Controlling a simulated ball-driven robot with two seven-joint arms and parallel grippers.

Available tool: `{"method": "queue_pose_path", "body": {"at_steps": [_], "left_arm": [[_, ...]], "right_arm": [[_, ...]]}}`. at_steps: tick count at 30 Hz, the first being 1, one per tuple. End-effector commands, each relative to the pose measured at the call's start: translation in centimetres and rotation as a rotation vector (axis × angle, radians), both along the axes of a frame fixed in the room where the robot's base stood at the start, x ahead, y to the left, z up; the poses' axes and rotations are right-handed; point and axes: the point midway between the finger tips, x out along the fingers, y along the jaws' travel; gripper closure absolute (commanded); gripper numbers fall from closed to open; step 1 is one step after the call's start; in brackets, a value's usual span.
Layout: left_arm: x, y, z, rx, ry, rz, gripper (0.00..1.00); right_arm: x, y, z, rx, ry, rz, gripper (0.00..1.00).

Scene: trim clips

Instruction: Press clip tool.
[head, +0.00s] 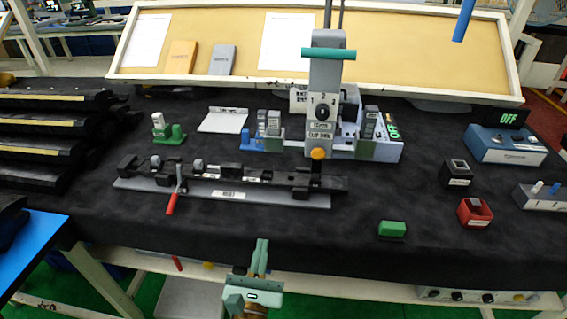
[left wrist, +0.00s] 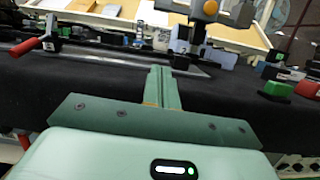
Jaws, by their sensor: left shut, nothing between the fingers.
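The clip tool (head: 322,95) is a grey upright press at the back middle of the black table. It has a teal bar across its top, a dial, a label and an orange knob (head: 318,153) at its lower end. Below it lies a long black trim strip (head: 260,178) on a grey fixture plate (head: 222,194) with a red-handled lever (head: 173,198). My left gripper (head: 261,258) is shut and empty in front of the table's front edge, apart from the fixture. In the left wrist view its green fingers (left wrist: 162,90) are together. My right gripper is not in view.
A green block (head: 392,229), a red box (head: 474,212) and a black box (head: 456,174) stand at the right. A blue box (head: 507,145) reads OFF. Black trim pieces (head: 45,130) are stacked at the left. The table front between fixture and edge is clear.

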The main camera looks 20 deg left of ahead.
Motion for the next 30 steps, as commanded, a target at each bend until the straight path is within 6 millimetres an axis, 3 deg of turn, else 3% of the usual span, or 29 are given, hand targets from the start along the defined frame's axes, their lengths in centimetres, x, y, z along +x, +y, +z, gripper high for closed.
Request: {"method": "queue_pose_path", "body": {"at_steps": [12, 17, 30], "left_arm": [[0.0, 0.1, 0.0, -0.054, -0.018, -0.01, 1.0], [0.9, 0.3, 0.2, -0.05, -0.019, -0.009, 1.0], [9.1, 2.7, 2.4, -0.05, -0.02, -0.008, 1.0]], "right_arm": [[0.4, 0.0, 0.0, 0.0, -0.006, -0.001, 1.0], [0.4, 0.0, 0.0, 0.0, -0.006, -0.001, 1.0], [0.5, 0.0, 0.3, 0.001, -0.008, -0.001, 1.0]]}}
